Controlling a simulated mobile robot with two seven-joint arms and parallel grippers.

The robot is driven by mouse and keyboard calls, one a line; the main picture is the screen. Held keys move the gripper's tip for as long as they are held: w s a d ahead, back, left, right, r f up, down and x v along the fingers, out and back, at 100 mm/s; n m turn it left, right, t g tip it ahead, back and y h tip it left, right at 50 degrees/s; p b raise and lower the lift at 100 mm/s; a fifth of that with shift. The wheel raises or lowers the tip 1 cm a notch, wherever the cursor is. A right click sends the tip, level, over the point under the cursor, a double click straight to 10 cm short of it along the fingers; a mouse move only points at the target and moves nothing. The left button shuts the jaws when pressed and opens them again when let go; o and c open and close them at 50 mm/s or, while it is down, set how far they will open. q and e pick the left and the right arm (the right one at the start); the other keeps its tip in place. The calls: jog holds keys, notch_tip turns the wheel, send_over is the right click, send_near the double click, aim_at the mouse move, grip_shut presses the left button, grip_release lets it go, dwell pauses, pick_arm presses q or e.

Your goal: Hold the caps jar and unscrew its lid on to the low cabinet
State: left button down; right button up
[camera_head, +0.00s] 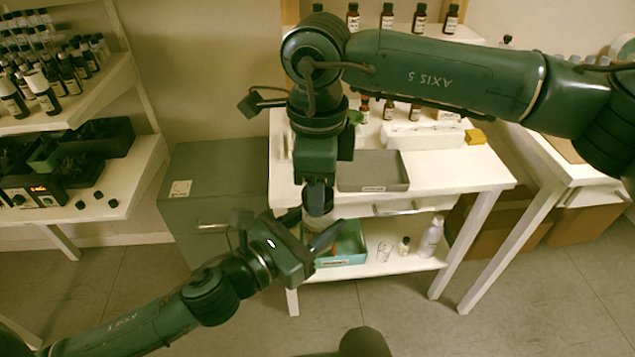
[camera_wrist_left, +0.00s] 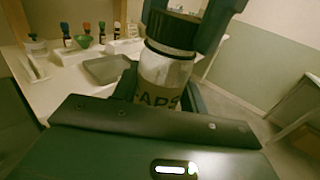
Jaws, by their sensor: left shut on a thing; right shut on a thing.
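The caps jar (camera_wrist_left: 163,76) is a pale jar with dark letters on its label, upright in the left wrist view; only a little of it shows in the head view. My left gripper (camera_head: 318,238) is shut around the jar's body in front of the white table. The dark lid (camera_wrist_left: 171,31) is at the top of the jar. My right gripper (camera_head: 318,200) comes down from above and is shut on the lid. I cannot tell whether the thread is still engaged.
A grey tray (camera_head: 372,187) lies on the white table (camera_head: 450,172), with small bottles behind it. A teal bin (camera_head: 350,245) and a white bottle (camera_head: 431,237) stand on its lower shelf. Shelves of dark bottles (camera_head: 68,75) are at the left.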

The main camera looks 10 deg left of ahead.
jog(key=shift+s+a+r, duration=0.15)
jog(key=shift+r, duration=0.05)
jog(key=shift+r, duration=0.95)
